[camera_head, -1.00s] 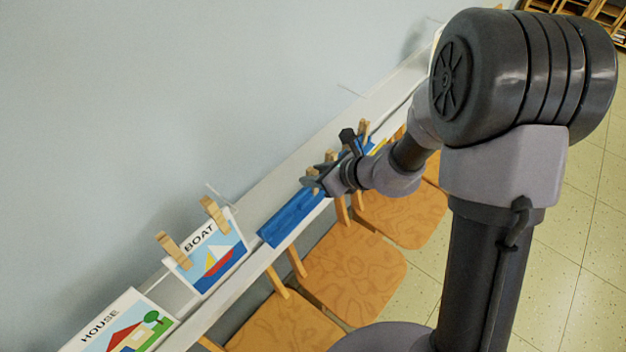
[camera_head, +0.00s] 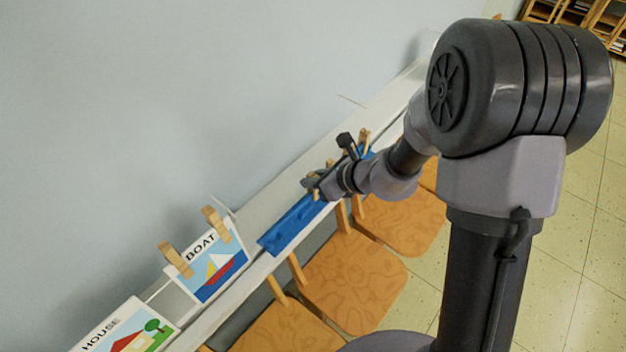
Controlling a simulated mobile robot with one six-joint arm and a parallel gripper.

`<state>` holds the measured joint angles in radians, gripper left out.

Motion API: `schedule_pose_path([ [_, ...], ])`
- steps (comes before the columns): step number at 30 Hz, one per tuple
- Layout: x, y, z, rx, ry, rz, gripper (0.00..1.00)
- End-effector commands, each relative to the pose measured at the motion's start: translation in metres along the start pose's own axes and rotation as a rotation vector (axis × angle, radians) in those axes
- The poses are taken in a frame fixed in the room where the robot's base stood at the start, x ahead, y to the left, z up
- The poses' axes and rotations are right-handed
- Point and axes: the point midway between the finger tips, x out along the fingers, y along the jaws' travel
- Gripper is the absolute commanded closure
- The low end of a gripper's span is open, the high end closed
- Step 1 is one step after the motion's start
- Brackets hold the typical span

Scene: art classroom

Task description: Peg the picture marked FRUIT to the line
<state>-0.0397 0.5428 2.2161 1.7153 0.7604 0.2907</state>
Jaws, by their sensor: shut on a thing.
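My gripper (camera_head: 312,186) is low over a long blue holder (camera_head: 292,226) on the white ledge. It is shut on what looks like a wooden peg (camera_head: 311,175), mostly hidden by the fingers. More wooden pegs (camera_head: 363,138) stand at the holder's far end, behind my wrist. A picture marked BOAT (camera_head: 222,268) hangs to the left, held by two wooden pegs (camera_head: 175,258) at its top corners. A picture marked HOUSE (camera_head: 130,333) is at the lower left, cut off by the frame edge. No picture marked FRUIT can be made out, and the line is hard to see.
The narrow white ledge (camera_head: 262,272) runs along the plain wall (camera_head: 150,120). Several wooden chairs (camera_head: 352,275) stand close along its right side. My arm hides the ledge's far part. Tiled floor (camera_head: 585,230) is open at the right; shelves (camera_head: 570,12) stand far back.

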Motion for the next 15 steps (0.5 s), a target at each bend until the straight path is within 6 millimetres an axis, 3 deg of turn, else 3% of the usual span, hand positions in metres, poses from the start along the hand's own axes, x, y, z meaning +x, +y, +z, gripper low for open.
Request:
schedule_pose_path([
  [15, -0.026, 0.0, 0.029, -0.002, 0.0, 0.0, 1.0],
])
